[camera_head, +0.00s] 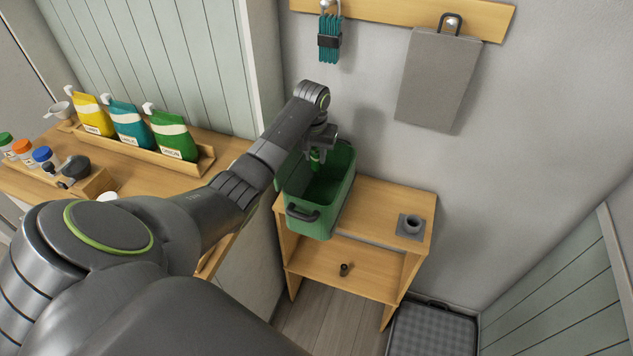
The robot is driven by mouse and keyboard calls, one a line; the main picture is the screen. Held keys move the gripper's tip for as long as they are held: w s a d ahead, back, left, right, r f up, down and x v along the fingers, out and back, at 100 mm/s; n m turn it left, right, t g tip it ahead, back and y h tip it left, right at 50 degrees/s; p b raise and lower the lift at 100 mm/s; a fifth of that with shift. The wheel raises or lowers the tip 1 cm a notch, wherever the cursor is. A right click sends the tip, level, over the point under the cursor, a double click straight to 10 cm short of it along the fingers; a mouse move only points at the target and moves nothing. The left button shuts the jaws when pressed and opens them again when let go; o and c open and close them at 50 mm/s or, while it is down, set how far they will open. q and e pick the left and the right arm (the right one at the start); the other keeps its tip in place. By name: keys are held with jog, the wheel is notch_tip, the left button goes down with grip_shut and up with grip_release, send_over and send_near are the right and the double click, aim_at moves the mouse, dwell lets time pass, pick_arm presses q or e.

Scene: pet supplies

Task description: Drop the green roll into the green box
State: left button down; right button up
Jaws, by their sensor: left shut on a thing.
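The green box (311,222) is an open bin with a dark handle on its front, standing on the left part of a small wooden stand. My left gripper (316,151) is over the box opening, near its back end, pointing down. My right gripper is not in view.
A counter at left carries several pouches (175,137) and bottles. A grey board (437,80) and teal leash (330,45) hang on the wall.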

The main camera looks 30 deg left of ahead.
pick_arm(q)
notch_tip(320, 180, down, 2)
jog(key=shift+w+a+f, duration=0.1)
jog(key=shift+w+f, duration=0.05)
jog(key=shift+f, duration=0.1)
jog(key=c, duration=1.1)
grip_release()
jog(key=shift+f, duration=0.1)
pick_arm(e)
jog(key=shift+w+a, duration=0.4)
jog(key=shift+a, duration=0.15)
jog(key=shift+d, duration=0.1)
